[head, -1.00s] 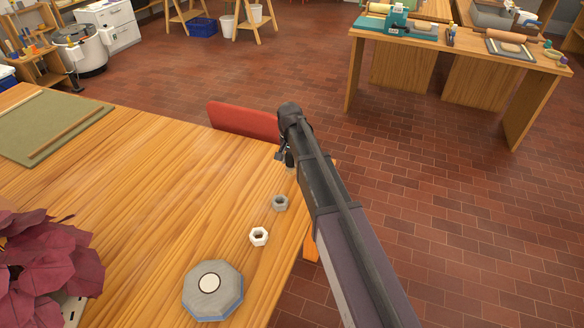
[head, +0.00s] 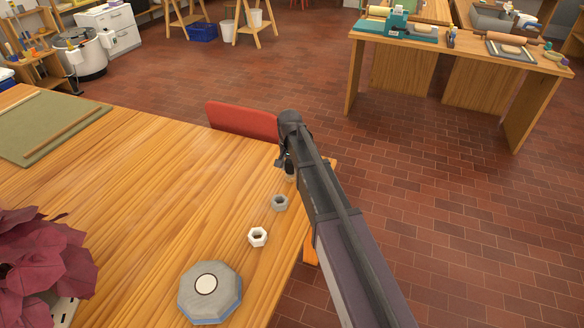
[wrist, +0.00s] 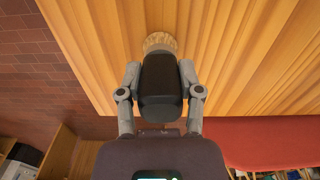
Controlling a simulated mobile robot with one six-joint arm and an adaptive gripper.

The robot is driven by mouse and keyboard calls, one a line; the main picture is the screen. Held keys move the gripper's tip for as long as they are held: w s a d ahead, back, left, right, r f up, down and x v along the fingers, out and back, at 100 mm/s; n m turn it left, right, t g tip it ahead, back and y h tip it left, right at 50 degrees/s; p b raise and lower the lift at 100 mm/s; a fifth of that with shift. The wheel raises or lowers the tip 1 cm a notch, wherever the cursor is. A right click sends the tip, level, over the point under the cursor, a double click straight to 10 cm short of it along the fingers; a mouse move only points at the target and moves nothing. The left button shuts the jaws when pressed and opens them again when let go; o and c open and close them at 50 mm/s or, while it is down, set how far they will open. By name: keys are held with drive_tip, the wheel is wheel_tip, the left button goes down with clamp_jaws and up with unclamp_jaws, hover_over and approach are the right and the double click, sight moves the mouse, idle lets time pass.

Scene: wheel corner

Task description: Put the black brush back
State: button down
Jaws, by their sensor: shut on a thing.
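The black brush (wrist: 160,85) is between the two grey fingers of my gripper (wrist: 159,72) in the wrist view. Its dark body faces the camera and its pale tan bristle end (wrist: 160,42) points away, over the wooden table. In the head view my gripper (head: 284,160) is at the table's right edge, beyond the grey hexagonal ring. Only a small dark part of the brush (head: 290,171) shows there below my arm. Whether the brush touches the table is hard to tell.
A grey hexagonal ring (head: 279,203), a white hexagonal ring (head: 257,237) and a grey octagonal block (head: 210,291) line the right side of the wooden table (head: 150,190). A red chair back (head: 243,120) stands behind. A dark red plant (head: 40,265) is at left. The table's middle is clear.

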drive_tip(key=shift+c, duration=1.3)
unclamp_jaws()
drive_tip(key=shift+r, duration=0.1)
wheel_tip(320, 180, up, 14)
drive_tip(key=p, duration=1.4)
drive_tip(key=shift+a, duration=0.1)
drive_tip(key=s+d+n, duration=0.2)
drive_tip(key=s+d, duration=0.6)
drive_tip(key=s, duration=0.3)
drive_tip(key=s+d+n, duration=0.1)
drive_tip(key=s+d, duration=0.7)
drive_tip(key=s, duration=0.2)
drive_tip(key=shift+s+d+n, duration=0.35)
drive_tip(key=shift+s+n, duration=0.05)
